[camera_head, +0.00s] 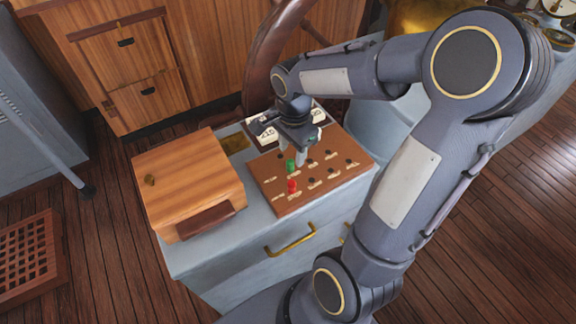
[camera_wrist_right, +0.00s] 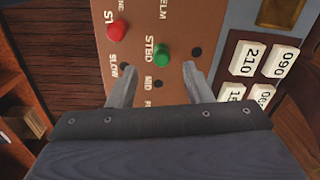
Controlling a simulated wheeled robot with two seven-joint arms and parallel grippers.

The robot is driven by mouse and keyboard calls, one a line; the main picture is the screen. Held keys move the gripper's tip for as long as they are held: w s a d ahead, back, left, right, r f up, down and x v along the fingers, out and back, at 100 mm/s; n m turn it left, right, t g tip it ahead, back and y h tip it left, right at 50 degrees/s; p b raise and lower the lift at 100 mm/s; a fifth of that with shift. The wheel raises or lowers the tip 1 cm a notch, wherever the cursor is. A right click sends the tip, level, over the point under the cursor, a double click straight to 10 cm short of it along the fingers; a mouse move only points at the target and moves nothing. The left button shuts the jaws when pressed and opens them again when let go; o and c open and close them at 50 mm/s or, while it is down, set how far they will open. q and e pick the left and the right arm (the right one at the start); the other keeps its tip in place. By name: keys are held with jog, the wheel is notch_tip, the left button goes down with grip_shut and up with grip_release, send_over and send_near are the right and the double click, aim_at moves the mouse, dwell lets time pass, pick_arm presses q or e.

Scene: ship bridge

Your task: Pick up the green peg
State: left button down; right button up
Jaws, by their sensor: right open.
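The green peg (camera_head: 290,166) stands in a hole of the brown pegboard (camera_head: 270,184) in the head view. It also shows in the right wrist view (camera_wrist_right: 162,55), near the middle of the picture between the two fingers. My right gripper (camera_head: 302,156) is open and empty, above the board just beside the green peg; its fingertips (camera_wrist_right: 160,68) lie either side of the peg in the wrist view. Whether a finger touches the peg I cannot tell. A red peg (camera_head: 292,186) stands nearer the front edge of the board, and it shows left of the green one in the wrist view (camera_wrist_right: 118,32). My left gripper is not in view.
A wooden box (camera_head: 185,180) sits left of the board on the grey cabinet (camera_head: 200,262). White number tiles (camera_head: 263,131) lie behind the board, partly hidden by my right gripper. A ship's wheel (camera_head: 262,60) rises behind. Several empty holes fill the board's right side.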

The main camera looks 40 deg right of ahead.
aim_at(291, 161)
notch_tip(291, 161, down, 4)
jog(key=shift+w+f+p, duration=0.15)
jog(key=shift+f+p, duration=0.05)
jog(key=shift+p, duration=0.15)
jog(key=shift+c, duration=0.4)
grip_shut()
